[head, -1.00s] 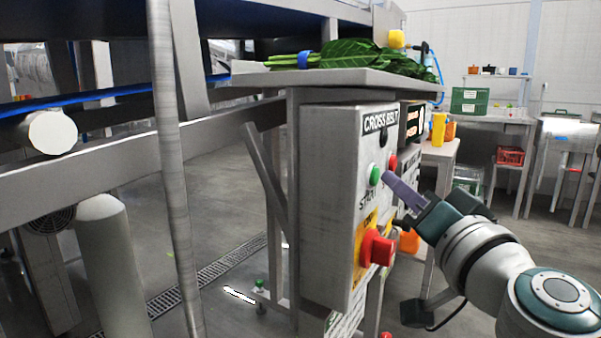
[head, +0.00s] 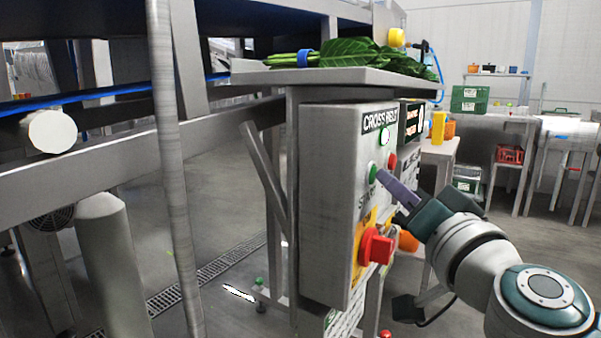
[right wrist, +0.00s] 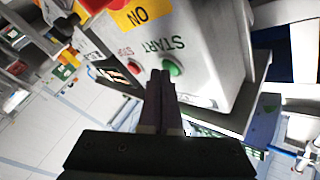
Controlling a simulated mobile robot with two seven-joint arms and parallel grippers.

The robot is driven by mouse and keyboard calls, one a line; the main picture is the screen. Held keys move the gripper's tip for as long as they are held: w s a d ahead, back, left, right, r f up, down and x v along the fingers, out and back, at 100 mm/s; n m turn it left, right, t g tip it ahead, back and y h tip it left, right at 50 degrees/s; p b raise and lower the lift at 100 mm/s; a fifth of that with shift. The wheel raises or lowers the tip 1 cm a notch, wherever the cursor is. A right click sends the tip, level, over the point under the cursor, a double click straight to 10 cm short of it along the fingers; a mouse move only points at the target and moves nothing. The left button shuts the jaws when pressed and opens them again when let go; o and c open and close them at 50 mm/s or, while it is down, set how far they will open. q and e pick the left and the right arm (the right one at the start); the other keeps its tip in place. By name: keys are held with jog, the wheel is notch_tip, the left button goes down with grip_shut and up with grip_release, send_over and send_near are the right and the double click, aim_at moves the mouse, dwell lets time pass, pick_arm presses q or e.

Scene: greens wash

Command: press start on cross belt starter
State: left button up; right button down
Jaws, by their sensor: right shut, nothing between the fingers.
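The cross belt starter (head: 330,200) is a grey metal box with a "CROSS BELT" label. Its green START button (head: 373,173) is on the front face, with a red stop button (head: 392,161) to its right. A round lamp (head: 384,136) above them is lit whitish green. My right gripper (head: 382,176) is shut and empty, its fingertips at the green button. In the right wrist view the green button (right wrist: 173,68) is right beside the fingertips (right wrist: 162,74); whether they touch is unclear. My left gripper is out of view.
A red rotary switch (head: 376,247) on a yellow plate juts out below the buttons. A metal shelf (head: 335,77) with leafy greens (head: 350,52) is above the box. A dark display panel (head: 412,120) stands just right of it.

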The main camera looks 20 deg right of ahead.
dwell(0.5)
jog(key=shift+s+d, duration=0.45)
jog(key=shift+s, duration=0.15)
jog(key=shift+s+d, duration=0.1)
jog(key=s+d, duration=0.3)
jog(key=shift+s, duration=0.3)
dwell(0.4)
